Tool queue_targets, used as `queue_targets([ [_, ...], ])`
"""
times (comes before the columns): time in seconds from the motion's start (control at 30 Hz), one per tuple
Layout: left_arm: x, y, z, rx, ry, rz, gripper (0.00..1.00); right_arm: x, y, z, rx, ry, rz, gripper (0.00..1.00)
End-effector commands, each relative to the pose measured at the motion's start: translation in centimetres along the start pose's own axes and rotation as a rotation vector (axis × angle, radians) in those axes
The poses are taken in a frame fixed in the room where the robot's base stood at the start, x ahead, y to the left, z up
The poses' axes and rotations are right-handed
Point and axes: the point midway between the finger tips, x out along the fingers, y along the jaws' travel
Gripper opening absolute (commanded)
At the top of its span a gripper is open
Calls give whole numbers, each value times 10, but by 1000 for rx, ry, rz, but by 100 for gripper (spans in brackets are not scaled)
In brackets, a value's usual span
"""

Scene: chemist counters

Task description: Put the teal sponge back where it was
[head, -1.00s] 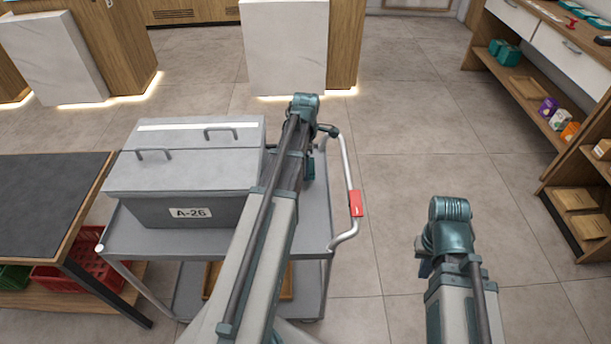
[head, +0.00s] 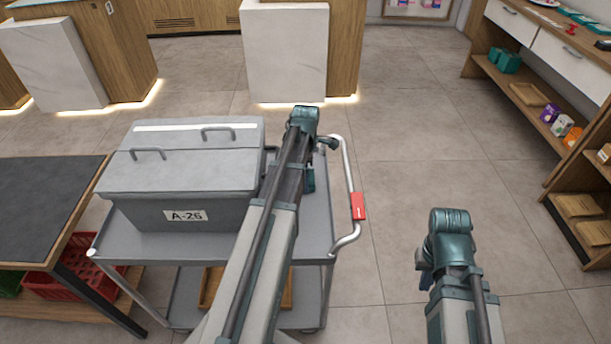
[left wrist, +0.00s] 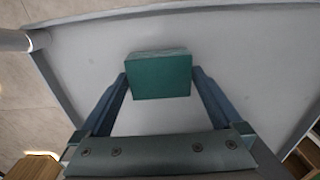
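The teal sponge (left wrist: 160,76) shows in the left wrist view between the two fingertips of my left gripper (left wrist: 160,80). The fingers lie against its left and right sides, shut on it. Behind the sponge is the bare grey top of the trolley (left wrist: 230,50); whether the sponge touches it I cannot tell. In the head view my left arm reaches over the trolley (head: 318,225), and its gripper (head: 309,178) is mostly hidden and the sponge does not show. My right gripper (head: 425,278) hangs over the floor to the right, its fingers mostly hidden.
A grey lidded box (head: 180,165) marked A-26 fills the trolley's left part. The trolley's handle (head: 350,175) has a red piece. A dark-topped table (head: 45,195) stands at left, shelves (head: 545,115) at right. Open floor lies between trolley and shelves.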

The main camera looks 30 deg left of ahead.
Motion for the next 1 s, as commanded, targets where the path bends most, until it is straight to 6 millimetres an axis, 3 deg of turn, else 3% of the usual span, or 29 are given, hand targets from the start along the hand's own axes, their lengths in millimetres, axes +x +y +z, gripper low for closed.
queue_targets([
  [0.37, -14, 0, 0, 0, 0, 0, 100, -14, 1, 1, 0, 0, 0, 0],
  [1.0, -107, 0, 0, 0, 0, 0, 100, -106, 10, 6, 1, 0, 0, 0],
])
